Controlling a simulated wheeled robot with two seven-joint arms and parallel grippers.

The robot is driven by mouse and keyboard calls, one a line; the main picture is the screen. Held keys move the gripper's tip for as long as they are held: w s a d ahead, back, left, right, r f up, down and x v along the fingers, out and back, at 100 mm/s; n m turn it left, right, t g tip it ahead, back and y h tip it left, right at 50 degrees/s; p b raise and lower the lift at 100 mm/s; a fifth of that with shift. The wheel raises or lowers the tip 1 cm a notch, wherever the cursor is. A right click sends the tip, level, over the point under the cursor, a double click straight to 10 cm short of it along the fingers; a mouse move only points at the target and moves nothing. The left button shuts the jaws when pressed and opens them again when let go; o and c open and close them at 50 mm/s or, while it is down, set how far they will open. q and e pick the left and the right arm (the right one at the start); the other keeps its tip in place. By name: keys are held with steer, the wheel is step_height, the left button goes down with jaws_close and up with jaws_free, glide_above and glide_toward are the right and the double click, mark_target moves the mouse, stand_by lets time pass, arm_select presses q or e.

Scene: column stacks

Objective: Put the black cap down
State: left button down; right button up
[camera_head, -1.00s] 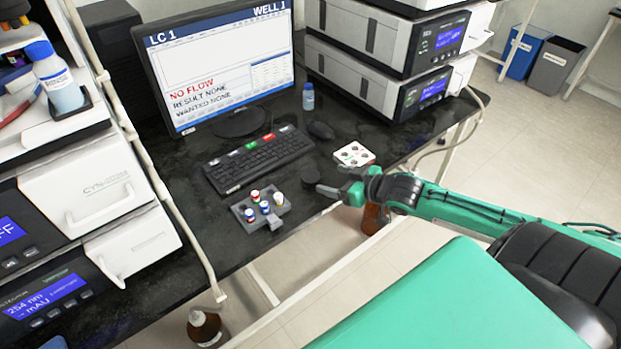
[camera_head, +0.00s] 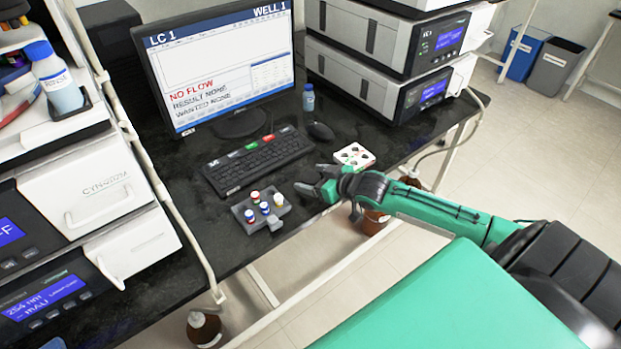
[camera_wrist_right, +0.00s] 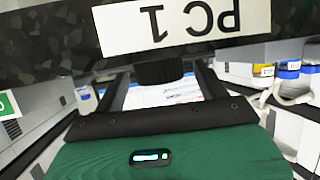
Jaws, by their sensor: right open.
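The black cap (camera_wrist_right: 160,72) is a short ridged cylinder. In the right wrist view, which is upside down, it stands on the bench behind the front edge, between my right fingers, with a gap on each side. My right gripper (camera_head: 310,178) is open around the cap's place near the bench's front edge, right of the vial rack. In the head view the cap is hard to make out among the dark fingers and dark bench. My left gripper is not in view.
A grey rack (camera_head: 262,222) with several capped vials stands left of the gripper. A white well plate (camera_head: 355,156) lies just behind it. A keyboard (camera_head: 258,160) and mouse (camera_head: 320,131) lie farther back. Brown bottles (camera_head: 372,222) stand below the bench.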

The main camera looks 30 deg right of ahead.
mark_target(312, 178)
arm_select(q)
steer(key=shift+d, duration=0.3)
arm_select(e)
steer(key=shift+w+a+f, duration=0.15)
steer(key=shift+w, duration=0.15)
